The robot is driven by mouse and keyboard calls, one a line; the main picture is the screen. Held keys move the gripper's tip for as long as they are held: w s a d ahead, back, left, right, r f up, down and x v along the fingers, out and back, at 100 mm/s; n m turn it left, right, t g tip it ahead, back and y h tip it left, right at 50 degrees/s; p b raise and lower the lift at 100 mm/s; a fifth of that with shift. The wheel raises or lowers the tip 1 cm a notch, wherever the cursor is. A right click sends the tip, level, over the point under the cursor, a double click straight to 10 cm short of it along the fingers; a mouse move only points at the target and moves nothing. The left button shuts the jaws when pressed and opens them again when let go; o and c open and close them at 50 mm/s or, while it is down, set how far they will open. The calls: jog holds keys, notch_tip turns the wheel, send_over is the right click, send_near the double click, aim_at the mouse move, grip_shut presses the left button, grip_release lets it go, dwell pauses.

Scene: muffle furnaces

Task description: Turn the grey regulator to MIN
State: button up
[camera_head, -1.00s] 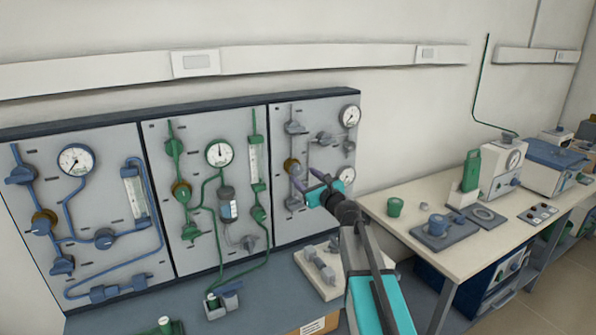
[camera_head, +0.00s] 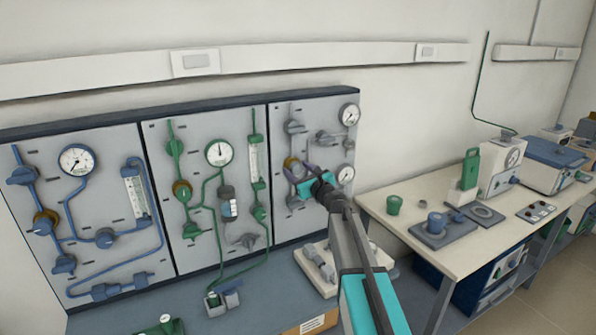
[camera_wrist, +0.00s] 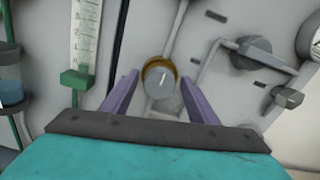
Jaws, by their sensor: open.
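The grey regulator (camera_wrist: 159,77) is a round grey knob with a brass ring behind it, on the right-hand panel. A white mark on its face points up in the wrist view; no MIN or MAX lettering is readable. In the head view only its brass ring (camera_head: 291,161) shows clearly, partly hidden by my gripper. My gripper (camera_head: 301,173) is open in front of it. In the wrist view the two purple fingers (camera_wrist: 158,86) stand on either side of the knob, apart from it in the picture; the remaining depth is hard to tell.
Grey valves and pipes (camera_wrist: 262,52) lie to the right of the knob. A flowmeter (camera_wrist: 84,30) with a green base stands left. Two gauges (camera_head: 349,114) sit at the panel's right edge. A block with grey fittings (camera_head: 318,262) stands on the bench below.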

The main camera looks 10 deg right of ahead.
jog(key=c, duration=1)
jog(key=shift+c, duration=0.2)
jog(key=shift+f+n+b, duration=0.1)
jog(key=shift+n+b, duration=0.3)
jog(key=shift+b, duration=0.4)
jog(key=n+b, duration=0.3)
jog(key=b, duration=0.1)
jog(key=shift+f, duration=0.1)
jog(key=n+b, duration=0.5)
jog(key=b, duration=0.2)
jog(key=shift+n, duration=0.3)
jog(key=n+b, duration=0.5)
jog(key=b, duration=0.1)
jog(key=n+b, duration=0.3)
jog(key=b, duration=0.1)
jog(key=shift+n, duration=0.4)
jog(key=shift+r, duration=0.2)
jog(key=o, duration=1)
